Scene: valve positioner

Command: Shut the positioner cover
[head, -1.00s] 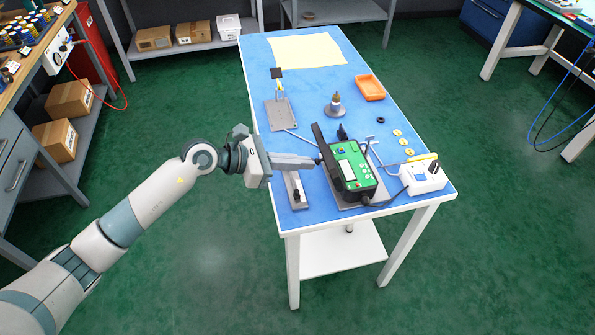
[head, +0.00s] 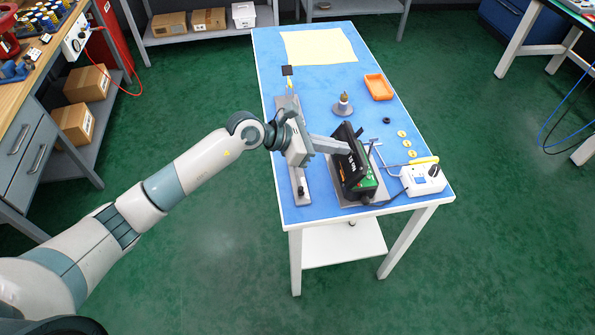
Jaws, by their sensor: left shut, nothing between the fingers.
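The positioner has a green body (head: 371,187) on a grey base plate at the near end of the blue-topped table. Its black cover (head: 352,168) is hinged on the left side and tilts to the right over the body, partly shut. Much of the green face is hidden behind the cover, and some green shows along the right. My left gripper (head: 343,149) is shut and empty. Its fingers reach from the left to the cover's far upper part and seem to touch it; the exact contact is hard to tell. My right gripper is not in view.
A white box (head: 422,179) with a cable stands right of the positioner. A metal fitting (head: 343,105), an orange tray (head: 378,87), a black ring (head: 387,121) and yellow discs (head: 407,144) lie farther back. A yellow sheet (head: 319,47) covers the table's far end.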

